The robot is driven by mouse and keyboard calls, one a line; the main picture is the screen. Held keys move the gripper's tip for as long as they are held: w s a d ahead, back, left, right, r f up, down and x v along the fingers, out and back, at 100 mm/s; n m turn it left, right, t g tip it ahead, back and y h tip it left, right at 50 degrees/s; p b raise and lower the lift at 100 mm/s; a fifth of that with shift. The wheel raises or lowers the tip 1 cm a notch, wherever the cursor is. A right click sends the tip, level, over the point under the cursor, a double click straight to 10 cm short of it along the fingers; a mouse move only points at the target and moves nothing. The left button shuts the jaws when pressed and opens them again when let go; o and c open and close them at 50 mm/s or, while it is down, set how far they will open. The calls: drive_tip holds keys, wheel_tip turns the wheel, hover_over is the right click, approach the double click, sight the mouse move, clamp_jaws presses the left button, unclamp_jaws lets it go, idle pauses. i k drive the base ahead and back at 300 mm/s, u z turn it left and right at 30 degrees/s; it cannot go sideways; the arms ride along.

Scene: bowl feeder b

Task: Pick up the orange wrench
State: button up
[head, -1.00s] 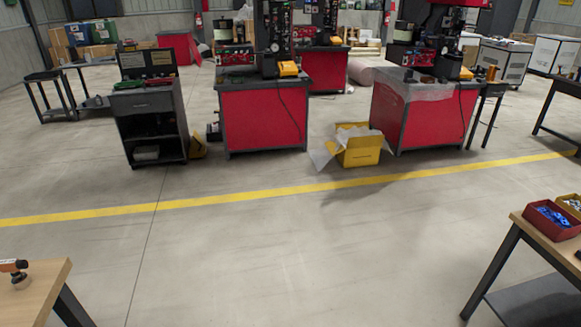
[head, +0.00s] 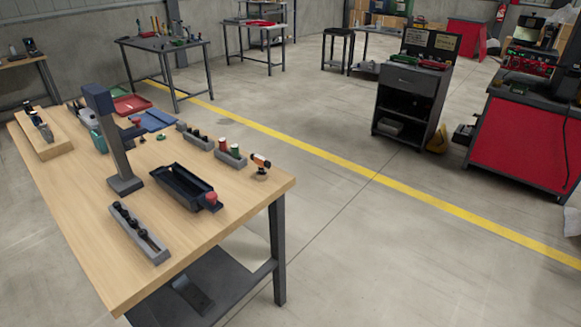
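I cannot make out a clear orange wrench in the head view. A small orange and black tool (head: 260,160) sits at the right end of the near wooden workbench (head: 85,242); it looks more like a power tool on a round base than a wrench, but it is too small to be sure. My gripper is not in view.
The bench holds a dark press-like stand (head: 112,140), a black tray (head: 180,188), a grey block with black pieces (head: 138,233), a red bin (head: 132,104) and a blue tray (head: 155,120). A grey cabinet (head: 412,80) and red machine stand (head: 515,140) stand beyond open floor.

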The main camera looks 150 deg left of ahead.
sight(261, 176)
drive_tip(key=z, duration=1.8)
drive_tip(key=k, duration=2.85)
drive_tip(key=z, duration=0.05)
